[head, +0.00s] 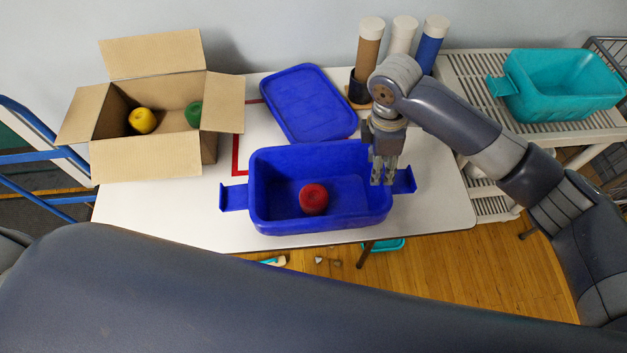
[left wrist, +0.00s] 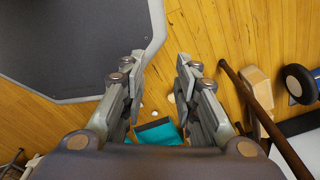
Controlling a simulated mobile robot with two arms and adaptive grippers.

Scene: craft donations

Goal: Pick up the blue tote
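The blue tote (head: 320,226) stands upright on the white table, open at the top, with a handle at each end. A red roll-shaped item (head: 314,198) lies inside it. My right gripper (head: 383,183) points down at the tote's right end, beside the right handle (head: 404,181). Its fingers overlap the right wall in the picture; I cannot tell whether they touch or clasp it. My left gripper (left wrist: 160,66) shows only in the left wrist view, with its fingers apart and nothing between them, above the wooden floor.
A blue lid (head: 309,104) lies behind the tote. A cardboard box (head: 146,160) with yellow and green items stands left. Several capped tubes (head: 402,36) stand at the back. A teal tote (head: 562,90) sits on the right-hand rack (head: 470,72). The table's front left (head: 160,215) is clear.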

